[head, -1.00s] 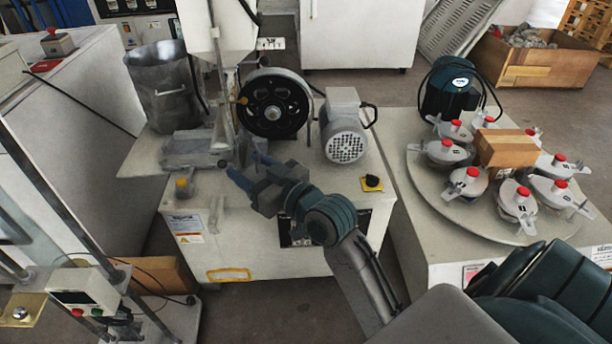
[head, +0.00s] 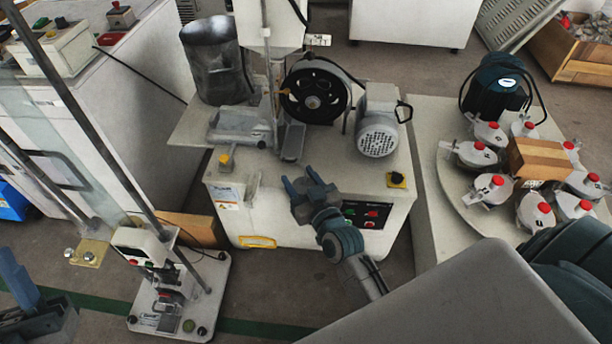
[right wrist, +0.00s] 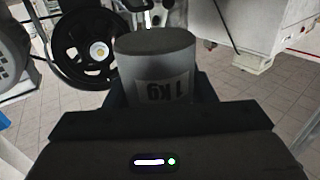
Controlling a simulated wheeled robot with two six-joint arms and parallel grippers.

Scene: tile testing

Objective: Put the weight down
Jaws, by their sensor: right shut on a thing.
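My right gripper (head: 305,186) is at the front edge of the machine table, above its button panel. In the right wrist view a grey cylindrical weight (right wrist: 155,58) with an upside-down "1kg" label stands between my fingers, which are shut on it. In the head view the weight is too small or hidden to make out between the blue fingers. My left gripper (head: 22,285) shows partly at the lower left edge, and its opening is unclear.
The machine table (head: 340,170) carries a black wheel (head: 316,92), a motor (head: 378,125) and a metal bucket (head: 216,60). A round plate (head: 455,205) with several red-knobbed holders is at the right. A small stand (head: 190,305) is on the floor at lower left.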

